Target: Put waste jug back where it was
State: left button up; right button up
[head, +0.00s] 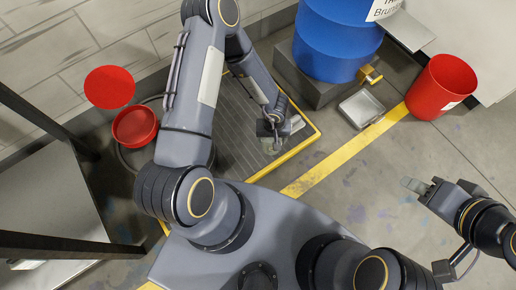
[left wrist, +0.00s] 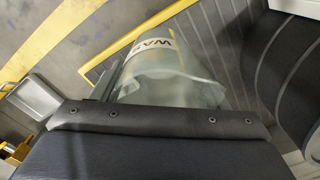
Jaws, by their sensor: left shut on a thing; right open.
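In the head view a small part of the jug (head: 270,146) shows at my left gripper (head: 273,128), low over the grey ribbed platform edged in yellow (head: 240,135). My left gripper is shut on the jug; its fingers are mostly hidden. Whether the jug touches the platform I cannot tell. My right gripper (head: 416,186) is open and empty over bare floor at the right.
A blue drum (head: 335,45) with a yellow tap (head: 370,75) stands on a dark block at the back. A metal tray (head: 362,109) lies below the tap. A red bucket (head: 440,88) stands right; a red container (head: 135,126) and red lid (head: 110,87) are left. Floor before the tray is clear.

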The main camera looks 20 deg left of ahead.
aim_at(269, 151)
pick_arm(q)
jog(key=f+b, duration=0.1)
jog(key=f, duration=0.1)
jog(key=s+f, duration=0.1)
jog(key=f, duration=0.1)
jog(key=s+f+b, duration=0.1)
jog(key=f, duration=0.1)
jog(key=shift+f+b, duration=0.35)
jog(key=shift+f, duration=0.05)
jog(key=shift+w+a+f+n, duration=0.1)
jog(key=shift+f+n, duration=0.15)
jog(key=shift+n, duration=0.05)
jog(key=shift+w+a+f+b, duration=1.25)
jog(key=shift+w+a+f, duration=0.35)
jog(key=shift+f, duration=0.5)
jog(key=shift+w+a+f+b, duration=1.3)
jog(key=shift+w+f, duration=0.45)
jog(key=shift+f, duration=0.35)
jog(key=shift+w+a+f+b, duration=1.15)
jog(key=shift+w+a+f, duration=0.5)
jog(key=shift+f, duration=0.45)
pick_arm(e)
notch_tip(269, 151, down, 12)
pick_arm(q)
jog(key=shift+f, duration=0.2)
jog(key=o, duration=1.1)
pick_arm(e)
jog(key=shift+f, duration=0.1)
pick_arm(q)
jog(key=shift+r, duration=0.2)
